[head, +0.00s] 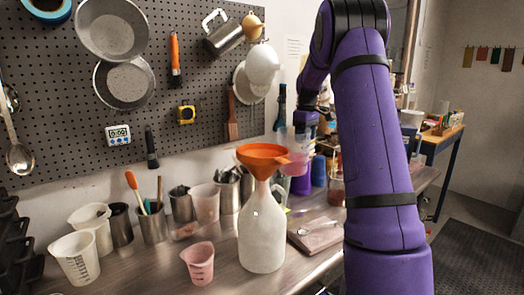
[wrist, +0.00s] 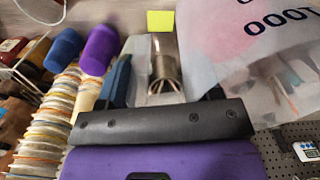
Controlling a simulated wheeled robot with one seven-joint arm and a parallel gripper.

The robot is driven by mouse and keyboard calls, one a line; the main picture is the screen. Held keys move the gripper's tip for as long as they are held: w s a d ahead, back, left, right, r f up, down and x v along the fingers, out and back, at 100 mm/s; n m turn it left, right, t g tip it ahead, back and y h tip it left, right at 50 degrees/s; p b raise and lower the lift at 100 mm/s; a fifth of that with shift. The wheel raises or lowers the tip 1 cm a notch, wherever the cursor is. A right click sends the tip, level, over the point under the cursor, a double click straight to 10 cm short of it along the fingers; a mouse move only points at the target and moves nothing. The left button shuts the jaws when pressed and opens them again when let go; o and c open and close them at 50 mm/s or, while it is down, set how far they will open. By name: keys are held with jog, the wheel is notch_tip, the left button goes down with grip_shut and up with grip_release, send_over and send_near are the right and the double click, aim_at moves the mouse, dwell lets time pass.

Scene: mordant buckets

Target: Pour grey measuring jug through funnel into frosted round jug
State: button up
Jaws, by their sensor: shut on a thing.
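The frosted round jug (head: 262,235) stands upright on the bench in the head view. An orange funnel (head: 262,158) sits in its mouth. My gripper (head: 304,124) is to the right of the funnel and a little above it, shut on the grey measuring jug (head: 295,165). This jug is pale and translucent with something pink inside, and it overlaps the funnel's right edge in the picture. In the wrist view the measuring jug (wrist: 250,50) fills the upper right, with its printed mark upside down. Its exact tilt and its spout are hard to make out. No stream shows.
A small pink cup (head: 199,264) stands left of the frosted jug, and a white measuring cup (head: 75,258) further left. Tool pots (head: 152,224) line the wall behind. My arm hides much of the bench's right side.

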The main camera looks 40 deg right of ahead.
jog(key=s+a+r+t+h, duration=0.2)
jog(key=a+r+h, duration=0.6)
jog(key=r, duration=0.4)
jog(key=shift+r+h+p, duration=0.15)
jog(key=shift+h+p, duration=0.15)
jog(key=shift+a+r+h, duration=0.1)
jog(key=shift+a+h, duration=0.25)
jog(key=shift+h, duration=0.05)
dwell(0.8)
jog(key=shift+s+a+t+h+p, duration=0.15)
jog(key=shift+a+t+h+p, duration=0.2)
jog(key=shift+p, duration=0.5)
dwell(0.9)
jog(key=shift+s+a+r+h+p, duration=0.15)
jog(key=shift+a+r+h+p, duration=0.4)
jog(key=shift+r+h+p, duration=0.15)
dwell(2.8)
